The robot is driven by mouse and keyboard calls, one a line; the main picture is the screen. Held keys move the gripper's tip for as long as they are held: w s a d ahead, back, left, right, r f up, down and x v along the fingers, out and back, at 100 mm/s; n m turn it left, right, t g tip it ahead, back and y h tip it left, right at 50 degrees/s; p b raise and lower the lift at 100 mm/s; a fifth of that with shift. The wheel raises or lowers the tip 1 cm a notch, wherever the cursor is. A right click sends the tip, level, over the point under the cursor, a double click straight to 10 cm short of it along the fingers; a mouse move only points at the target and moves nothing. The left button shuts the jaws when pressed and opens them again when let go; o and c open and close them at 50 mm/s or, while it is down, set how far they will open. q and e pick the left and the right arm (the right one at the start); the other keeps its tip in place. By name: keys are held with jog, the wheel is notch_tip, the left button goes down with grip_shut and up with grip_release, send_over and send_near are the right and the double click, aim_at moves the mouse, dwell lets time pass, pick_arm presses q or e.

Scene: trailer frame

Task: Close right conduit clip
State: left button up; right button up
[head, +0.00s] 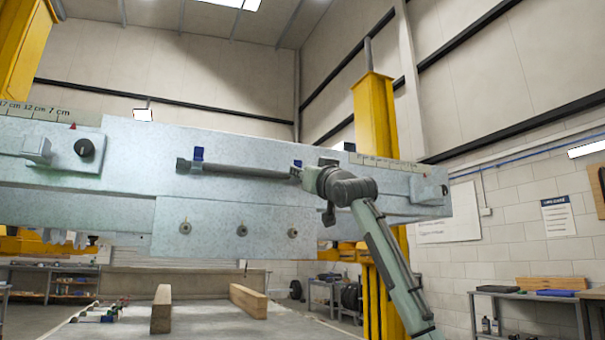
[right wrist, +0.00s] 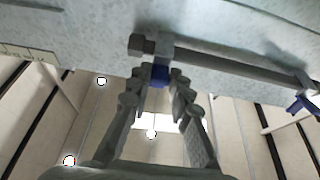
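The right conduit clip is a small blue clip (head: 297,163) at the right end of a dark grey conduit (head: 245,171) on the side of the pale metal beam. My right gripper (head: 308,176) is at this clip, its arm reaching up from the lower right. In the right wrist view the blue clip part (right wrist: 158,76) lies between the two fingertips (right wrist: 162,74), which are drawn close together. I cannot tell whether they touch it. The other blue clip (head: 197,154) stands up at the conduit's left end; it also shows in the right wrist view (right wrist: 303,104). My left gripper is out of view.
The beam (head: 130,170) crosses the view, with a black knob (head: 84,147) at left and several round fittings (head: 242,230) below the conduit. A yellow post (head: 374,115) stands behind my right arm. Wooden blocks (head: 161,308) lie on a table below.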

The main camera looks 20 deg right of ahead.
grip_shut()
jog(key=shift+r, duration=0.1)
jog(key=shift+r+g, duration=0.4)
jog(key=shift+g, duration=0.7)
jog(key=shift+r+g, duration=0.4)
jog(key=shift+g, duration=0.7)
jog(key=shift+r+g, duration=0.4)
jog(key=shift+g, duration=0.7)
